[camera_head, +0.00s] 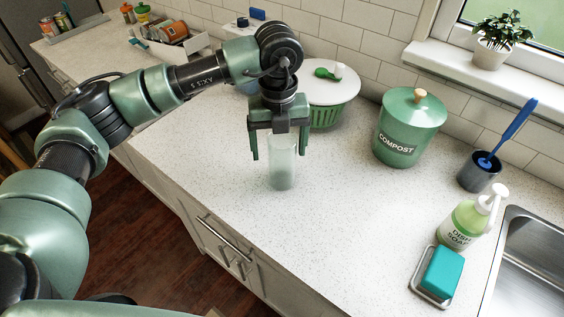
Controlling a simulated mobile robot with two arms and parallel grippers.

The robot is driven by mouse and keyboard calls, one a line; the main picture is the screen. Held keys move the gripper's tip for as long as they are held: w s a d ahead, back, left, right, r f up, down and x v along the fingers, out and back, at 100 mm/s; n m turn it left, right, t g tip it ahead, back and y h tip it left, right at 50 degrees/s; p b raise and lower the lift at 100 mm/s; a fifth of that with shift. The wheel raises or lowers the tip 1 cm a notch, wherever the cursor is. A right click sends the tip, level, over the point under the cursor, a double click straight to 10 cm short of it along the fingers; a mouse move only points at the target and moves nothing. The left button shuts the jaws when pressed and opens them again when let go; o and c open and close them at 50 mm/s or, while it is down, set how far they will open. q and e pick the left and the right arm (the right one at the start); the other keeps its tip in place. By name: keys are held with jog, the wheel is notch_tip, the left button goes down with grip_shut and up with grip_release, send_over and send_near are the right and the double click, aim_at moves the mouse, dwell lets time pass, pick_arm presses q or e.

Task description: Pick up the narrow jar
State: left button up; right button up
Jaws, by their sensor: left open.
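The narrow jar (283,170) is a tall, clear glass cylinder standing upright on the white speckled counter in the camera_head view. My left gripper (279,157) points down directly above and around its top. Its two green fingers are spread, one on each side of the jar, with gaps visible between them and the glass. The jar's upper part is partly covered by the gripper. My right gripper is not in view.
Behind the gripper stands a green salad spinner (329,112) with a white lid. To the right are a green compost bin (402,142), a brush holder (475,174), a dish soap bottle (466,222), a teal sponge (443,270) and the sink (535,262). The counter (330,215) in front is clear.

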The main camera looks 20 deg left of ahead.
pick_arm(q)
jog(key=f, duration=0.1)
jog(key=f+p, duration=0.1)
jog(key=f, duration=0.2)
jog(key=shift+w+d+f, duration=0.2)
jog(key=shift+d+f, duration=0.05)
jog(key=shift+d, duration=0.05)
jog(key=c, duration=1.6)
jog(key=shift+c, duration=0.2)
jog(key=shift+r, duration=0.2)
